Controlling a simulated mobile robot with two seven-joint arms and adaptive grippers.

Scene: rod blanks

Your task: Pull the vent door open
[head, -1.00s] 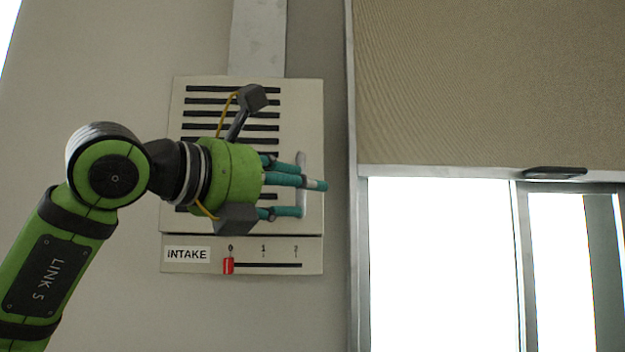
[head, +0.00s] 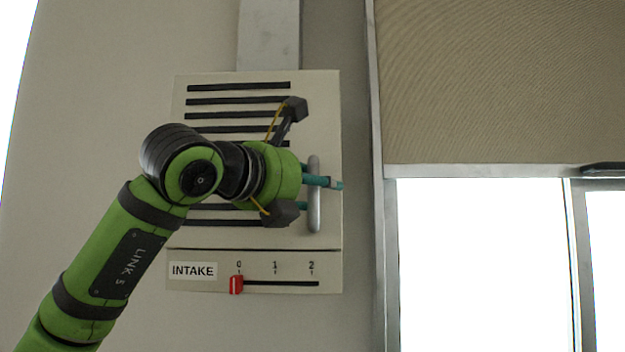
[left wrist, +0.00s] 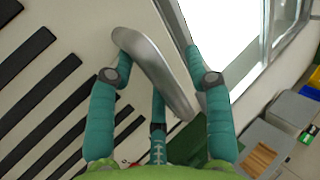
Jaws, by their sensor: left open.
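The vent door (head: 322,105) is a pale panel with dark slots, and it looks flush with its housing. Its upright grey bar handle (head: 314,222) is near the right edge. My left gripper (head: 319,186) is open at the handle, its teal fingers in front of and beside the bar. In the left wrist view the handle (left wrist: 155,68) lies between the spread fingers of the gripper (left wrist: 160,88). I cannot tell whether any finger touches it. My right gripper is not in view.
Below the door is a strip with an INTAKE label (head: 193,271) and a red slider (head: 236,285) at 0. A duct (head: 269,35) rises above. A window with a blind (head: 500,80) is on the right. Bins (left wrist: 291,107) stand at lower right in the wrist view.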

